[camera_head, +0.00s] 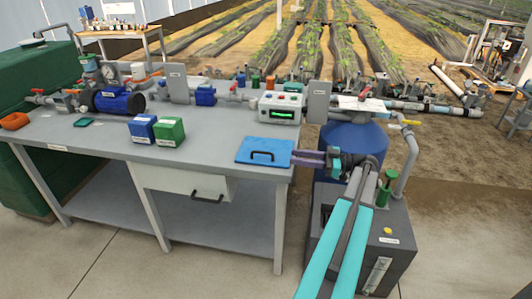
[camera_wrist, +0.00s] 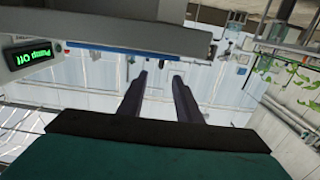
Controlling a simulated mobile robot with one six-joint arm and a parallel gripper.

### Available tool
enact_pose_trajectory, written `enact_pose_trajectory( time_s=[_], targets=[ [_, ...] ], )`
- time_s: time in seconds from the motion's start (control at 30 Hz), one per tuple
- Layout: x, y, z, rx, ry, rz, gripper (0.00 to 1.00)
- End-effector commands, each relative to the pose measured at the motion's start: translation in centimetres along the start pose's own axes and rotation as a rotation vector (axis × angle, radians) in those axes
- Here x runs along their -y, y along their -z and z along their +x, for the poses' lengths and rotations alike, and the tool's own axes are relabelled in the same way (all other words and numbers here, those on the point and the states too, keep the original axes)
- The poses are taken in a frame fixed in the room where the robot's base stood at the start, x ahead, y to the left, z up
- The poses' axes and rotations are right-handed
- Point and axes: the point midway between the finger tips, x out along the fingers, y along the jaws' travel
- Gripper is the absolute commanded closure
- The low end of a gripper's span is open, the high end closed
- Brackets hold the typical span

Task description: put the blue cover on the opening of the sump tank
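The blue cover (camera_head: 264,151) is a flat square plate with a dark handle. It lies on the front right corner of the grey bench. My gripper (camera_head: 296,158) is just right of the cover, at the bench's edge, with its fingers pointing left. In the wrist view my gripper (camera_wrist: 162,68) shows two dark fingers apart with nothing between them. A dark grey box (camera_head: 385,220) stands on the floor right of the bench, below my arm, and appears to be the sump tank. My arm hides part of its top, and I cannot make out its opening clearly.
A control box (camera_head: 281,108) with a green display stands behind the cover; the wrist view shows its "Pump Off" display (camera_wrist: 33,55) upside down. A blue vessel (camera_head: 353,138) and pipes stand behind my gripper. Blue (camera_head: 142,129) and green (camera_head: 169,132) containers stand left on the bench.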

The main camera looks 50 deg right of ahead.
Motion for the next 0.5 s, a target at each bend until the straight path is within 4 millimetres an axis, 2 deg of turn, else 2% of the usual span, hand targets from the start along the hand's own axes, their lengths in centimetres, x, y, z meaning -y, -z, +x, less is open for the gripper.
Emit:
enact_pose_trajectory(
  time_s=[0.17, 0.5],
  targets=[
    [0.1, 0.0, 0.8, 0.001, 0.001, 0.000, 0.69],
    [0.1, 0.1, 5.3, 0.001, 0.002, 0.001, 0.69]
  ],
)
